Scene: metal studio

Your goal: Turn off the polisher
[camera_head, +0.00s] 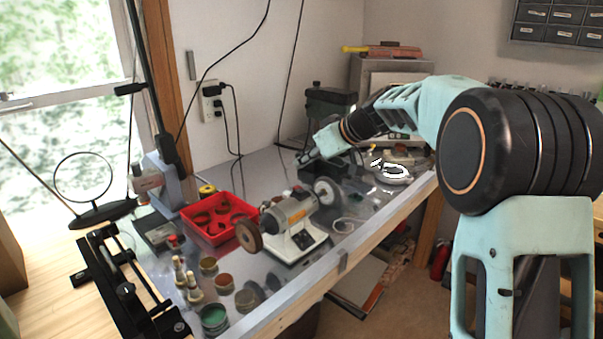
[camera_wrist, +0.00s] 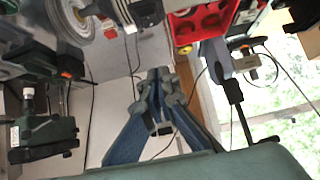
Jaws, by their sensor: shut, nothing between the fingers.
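The polisher (camera_head: 288,213) is a grey bench machine on a white base, with an orange label, a brown wheel (camera_head: 248,236) at its left end and a pale wheel (camera_head: 327,190) at its right end. Dark controls (camera_head: 302,239) show on the front of its base, but their setting is too small to tell. My gripper (camera_head: 303,158) is above and behind the polisher, apart from it. In the wrist view my gripper (camera_wrist: 155,75) has its blue-grey fingers together, with nothing held. Part of the polisher (camera_wrist: 118,10) shows at the top edge there.
A red tray (camera_head: 245,211) stands left of the polisher. Several small jars and bottles (camera_head: 214,318) stand at the front left. A dark green machine (camera_head: 328,103) is behind my gripper. Black cables (camera_head: 238,125) hang from a wall outlet. The bench's front edge (camera_head: 345,262) is clear.

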